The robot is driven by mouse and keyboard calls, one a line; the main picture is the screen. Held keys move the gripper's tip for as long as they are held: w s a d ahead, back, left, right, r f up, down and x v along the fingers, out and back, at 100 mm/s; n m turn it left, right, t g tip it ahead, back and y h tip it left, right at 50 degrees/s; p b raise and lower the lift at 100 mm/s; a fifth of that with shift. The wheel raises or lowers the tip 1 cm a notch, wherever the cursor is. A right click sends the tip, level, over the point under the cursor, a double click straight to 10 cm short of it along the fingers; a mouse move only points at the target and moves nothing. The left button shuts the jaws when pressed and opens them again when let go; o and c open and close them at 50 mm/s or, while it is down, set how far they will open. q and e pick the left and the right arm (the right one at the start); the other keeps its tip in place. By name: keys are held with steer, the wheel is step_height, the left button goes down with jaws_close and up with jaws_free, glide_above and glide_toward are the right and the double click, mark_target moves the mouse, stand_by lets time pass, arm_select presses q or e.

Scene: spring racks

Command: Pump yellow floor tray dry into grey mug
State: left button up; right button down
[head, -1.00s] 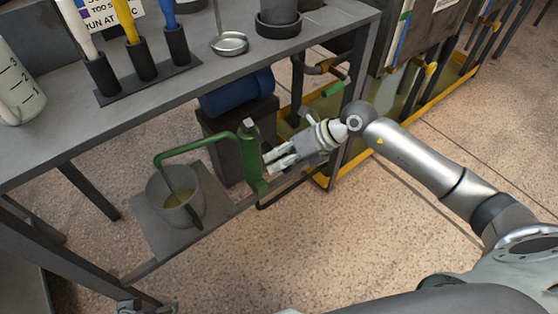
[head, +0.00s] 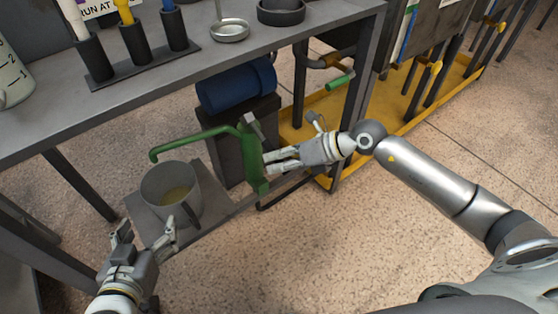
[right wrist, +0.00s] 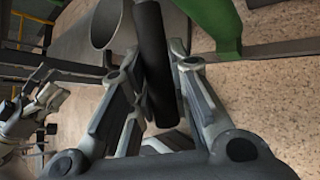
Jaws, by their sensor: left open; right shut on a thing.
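The grey mug (head: 150,197) stands upright on a low shelf, with yellowish liquid inside. Its dark handle points toward the front. The green pump (head: 250,163) stands to its right, its spout reaching over to the mug's far-left rim. My right gripper (head: 268,161) is shut beside the pump. In the right wrist view its fingers hold a black pump handle (right wrist: 155,50). My left gripper (head: 147,232) is open and empty in front of the mug, its right finger near the handle. The yellow floor tray (head: 405,117) lies under the racks at right; its visible bottom looks bare yellow.
A bench (head: 120,110) above holds black holders with coloured sticks, a ladle and a dark round dish. A blue cylinder (head: 237,85) sits on a dark block behind the pump. Rack posts and pipes stand in the tray. Speckled floor at the front is clear.

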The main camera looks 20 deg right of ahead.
steer(key=shift+d+f, duration=0.1)
stand_by(0.3)
steer(key=c, duration=1.3)
jaws_free()
steer(key=shift+v, duration=5.95)
